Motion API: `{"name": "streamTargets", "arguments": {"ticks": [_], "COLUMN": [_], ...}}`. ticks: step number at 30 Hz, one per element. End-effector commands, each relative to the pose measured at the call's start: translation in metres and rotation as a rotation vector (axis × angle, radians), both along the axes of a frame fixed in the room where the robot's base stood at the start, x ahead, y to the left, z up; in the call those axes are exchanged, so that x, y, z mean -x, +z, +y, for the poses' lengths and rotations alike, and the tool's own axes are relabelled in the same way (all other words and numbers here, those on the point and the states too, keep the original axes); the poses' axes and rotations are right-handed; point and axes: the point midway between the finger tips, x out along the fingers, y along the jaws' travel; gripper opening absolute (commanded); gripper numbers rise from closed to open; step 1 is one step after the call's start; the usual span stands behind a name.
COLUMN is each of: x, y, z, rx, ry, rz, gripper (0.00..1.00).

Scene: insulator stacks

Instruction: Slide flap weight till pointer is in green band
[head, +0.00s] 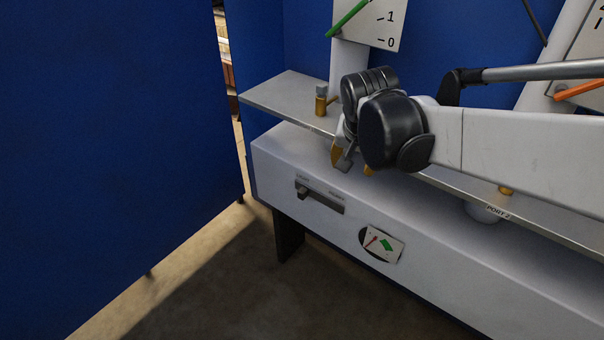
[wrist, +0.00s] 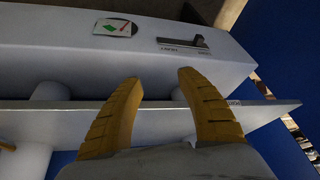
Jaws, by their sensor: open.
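A dark slider knob (head: 303,192), likely the flap weight, sits at the left end of its slot (head: 325,199) on the white cabinet. In the wrist view the knob (wrist: 199,40) is at the slot's right end. A small gauge (head: 381,246) sits lower right of the slot. Its red pointer (head: 371,241) is left of the green band (head: 387,245), outside it. The gauge also shows in the wrist view (wrist: 114,28). My gripper (head: 352,163) is open and empty, above the cabinet and apart from the knob. Its yellow fingers (wrist: 160,77) show in the wrist view.
A grey shelf (head: 283,95) runs along the cabinet's back, close to my gripper, with a brass fitting (head: 321,100) on it. A blue partition (head: 110,130) stands at the left. The space before the cabinet's front is clear.

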Motion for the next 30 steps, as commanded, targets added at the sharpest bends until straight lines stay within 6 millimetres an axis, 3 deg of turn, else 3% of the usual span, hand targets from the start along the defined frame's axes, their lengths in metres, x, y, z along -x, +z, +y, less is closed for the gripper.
{"name": "streamTargets", "arguments": {"ticks": [1, 6, 12, 15, 19, 26, 30], "x": [-0.022, -0.080, -0.126, -0.137, -0.144, -0.151, -0.159], "y": [-0.007, -0.051, -0.121, -0.151, -0.175, -0.202, -0.229], "z": [0.014, 0.057, 0.108, 0.126, 0.139, 0.138, 0.131], "rx": [-0.001, 0.002, 0.018, 0.024, 0.030, 0.031, 0.031], "ry": [-0.024, -0.137, -0.270, -0.321, -0.361, -0.376, -0.376], "rz": [0.013, 0.046, 0.065, 0.067, 0.065, 0.064, 0.064], "gripper": [0.45, 0.45, 0.45, 0.45, 0.45, 0.45, 0.45]}}
